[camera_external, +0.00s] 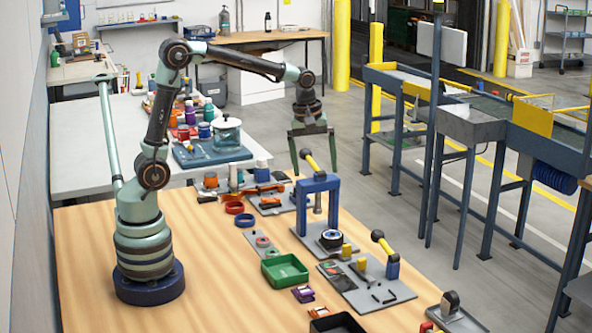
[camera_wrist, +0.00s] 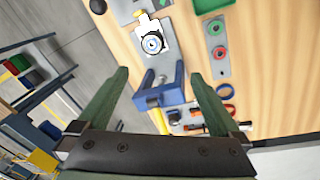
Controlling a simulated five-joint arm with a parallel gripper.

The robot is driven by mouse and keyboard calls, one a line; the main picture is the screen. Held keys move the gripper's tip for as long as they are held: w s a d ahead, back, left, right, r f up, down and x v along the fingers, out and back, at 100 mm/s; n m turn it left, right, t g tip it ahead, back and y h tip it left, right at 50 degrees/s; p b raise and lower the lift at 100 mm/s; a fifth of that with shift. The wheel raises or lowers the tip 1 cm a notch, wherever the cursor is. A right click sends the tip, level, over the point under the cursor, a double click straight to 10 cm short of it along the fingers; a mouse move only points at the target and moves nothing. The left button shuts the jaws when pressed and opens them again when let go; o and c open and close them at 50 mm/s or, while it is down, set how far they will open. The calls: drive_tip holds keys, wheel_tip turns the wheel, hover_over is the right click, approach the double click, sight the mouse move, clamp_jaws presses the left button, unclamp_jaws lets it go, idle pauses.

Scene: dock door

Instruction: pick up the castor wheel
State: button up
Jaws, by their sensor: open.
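The castor wheel (camera_external: 450,302), a dark wheel in a grey bracket, appears to stand on a light metal plate at the front right of the wooden bench in the external view. I cannot make it out in the wrist view. My gripper (camera_external: 315,172) is open and empty, pointing down above the blue arbor press (camera_external: 319,186), well behind and left of the castor wheel. In the wrist view, my gripper (camera_wrist: 159,75) has its two green fingers spread apart on either side of the blue press (camera_wrist: 160,92).
A grey plate with a yellow-handled lever tool (camera_external: 384,243) lies between the press and the castor wheel. A green tray (camera_external: 284,270) and a black tray (camera_external: 338,323) are nearby. The bench's left part is clear. Metal-framed conveyors (camera_external: 470,125) stand to the right.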

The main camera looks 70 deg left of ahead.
sight(332, 230)
drive_tip(key=w+f+n, duration=0.1)
drive_tip(key=f, duration=0.5)
drive_tip(key=w+f+n+g, duration=0.1)
drive_tip(key=w+f+n, duration=0.1)
drive_tip(key=f, duration=0.4)
drive_tip(key=w+f+n, duration=0.2)
drive_tip(key=f, duration=0.5)
drive_tip(key=shift+w+d+f+g, duration=0.1)
drive_tip(key=shift+d+g, duration=0.1)
drive_tip(key=shift+g, duration=0.2)
drive_tip(key=c, duration=1.4)
